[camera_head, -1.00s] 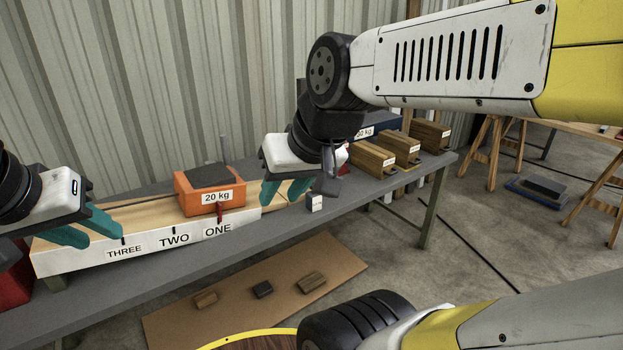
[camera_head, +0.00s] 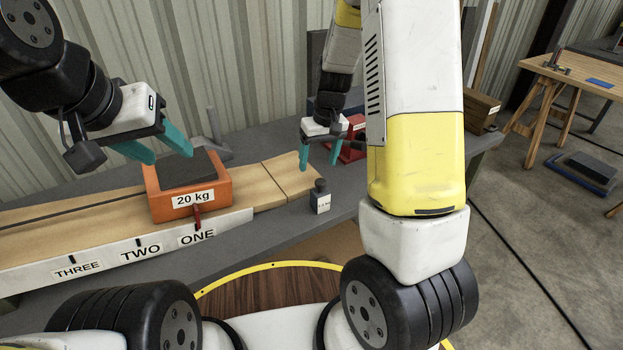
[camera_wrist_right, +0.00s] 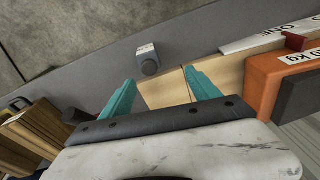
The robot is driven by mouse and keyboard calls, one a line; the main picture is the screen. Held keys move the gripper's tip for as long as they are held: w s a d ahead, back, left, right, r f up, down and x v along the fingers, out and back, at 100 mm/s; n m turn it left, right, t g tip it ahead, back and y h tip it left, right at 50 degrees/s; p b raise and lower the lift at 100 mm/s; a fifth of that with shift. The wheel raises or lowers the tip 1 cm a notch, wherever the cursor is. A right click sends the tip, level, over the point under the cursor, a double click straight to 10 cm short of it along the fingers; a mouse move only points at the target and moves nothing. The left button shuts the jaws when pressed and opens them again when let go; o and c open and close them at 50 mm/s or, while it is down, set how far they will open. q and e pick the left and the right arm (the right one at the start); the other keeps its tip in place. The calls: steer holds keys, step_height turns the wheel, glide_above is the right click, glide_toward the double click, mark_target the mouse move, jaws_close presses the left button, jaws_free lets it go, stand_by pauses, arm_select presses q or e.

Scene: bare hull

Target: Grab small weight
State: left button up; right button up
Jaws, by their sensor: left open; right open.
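The small weight (camera_head: 320,197) is a dark grey block with a knob on top and a white label. It stands upright on the grey bench, beside the end of the wooden beam. It also shows in the right wrist view (camera_wrist_right: 148,60), just beyond the fingertips. My right gripper (camera_head: 319,163) is open and empty, with teal fingers pointing down behind the weight; it does not hold it. In the right wrist view the open fingers (camera_wrist_right: 160,77) show with the weight ahead. My left gripper (camera_head: 170,157) is open and empty above the orange 20 kg weight (camera_head: 163,200).
The wooden beam (camera_head: 275,186) with labels THREE, TWO, ONE lies along the grey bench (camera_head: 258,226). A red object (camera_head: 351,150) stands behind my right gripper. Wooden blocks (camera_head: 481,110) sit at the bench's right end. My arm hides part of the bench.

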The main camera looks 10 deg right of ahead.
mark_target(321, 181)
steer(key=shift+n+g+h, duration=0.4)
steer(key=shift+g+h, duration=0.1)
steer(key=shift+h, duration=0.1)
steer(key=f, duration=0.3)
steer(key=w+d+f, duration=0.1)
steer(key=f, duration=0.2)
steer(key=w+f, duration=0.1)
steer(key=f, duration=0.2)
steer(key=shift+d+f, duration=0.1)
steer(key=shift+d, duration=0.1)
step_height(321, 181, down, 8)
steer(key=shift+s+a+f, duration=0.1)
steer(key=shift+s, duration=0.05)
steer(key=shift+c, duration=0.2)
jaws_close()
